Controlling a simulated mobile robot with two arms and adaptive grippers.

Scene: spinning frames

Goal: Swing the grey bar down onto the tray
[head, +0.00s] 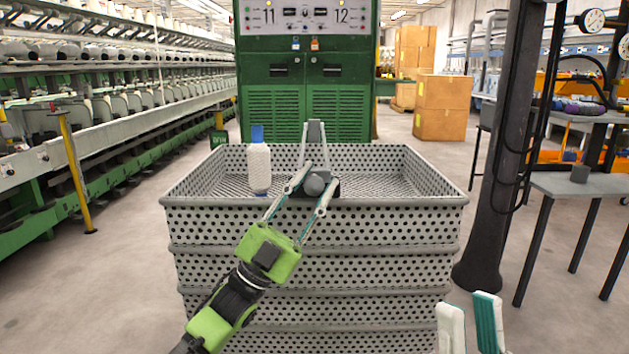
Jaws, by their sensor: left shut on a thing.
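The grey bar (315,131) stands up at the middle of the top tray (420,201), with a round grey end and a dark mount low at the tray's near rim. My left gripper (314,158) reaches in from below and is shut on the bar, with one finger on each side of it. The fingers hide part of the bar and mount. My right gripper (470,322) is at the bottom right, in front of the tray stack; its two fingers are apart with nothing between them.
The tray floor right of the bar looks clear. A dark column (500,150) stands close to the tray's right side, with a grey table (585,187) beyond it. A green machine (305,90) stands behind.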

